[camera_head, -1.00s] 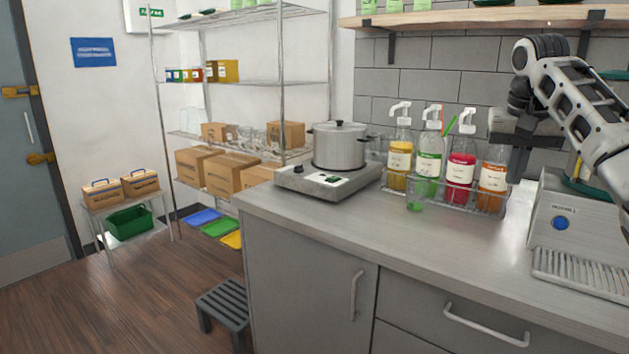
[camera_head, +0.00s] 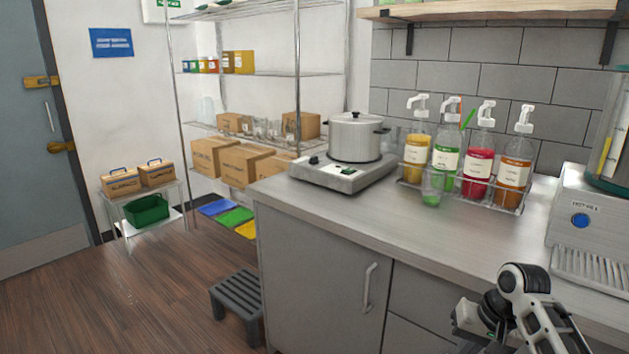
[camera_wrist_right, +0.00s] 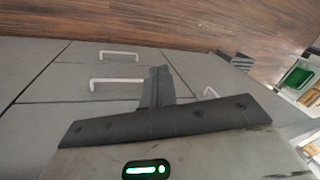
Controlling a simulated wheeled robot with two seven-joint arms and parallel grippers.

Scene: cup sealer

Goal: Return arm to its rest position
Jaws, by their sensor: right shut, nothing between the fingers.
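My right arm shows at the lower right of the head view, low in front of the counter. Its gripper (camera_head: 468,318) is partly visible there, near the drawer front. In the right wrist view my right gripper (camera_wrist_right: 157,82) is shut, with its dark fingers together and nothing held. Grey cabinet fronts with white handles lie beyond it. My left gripper is in neither view.
The grey counter (camera_head: 480,232) holds a hot plate (camera_head: 340,177) with a pot (camera_head: 354,138), a rack of pump bottles (camera_head: 478,175) and a grey machine (camera_head: 588,215). A dark step stool (camera_head: 236,305) stands left of the cabinet. Open floor lies further left.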

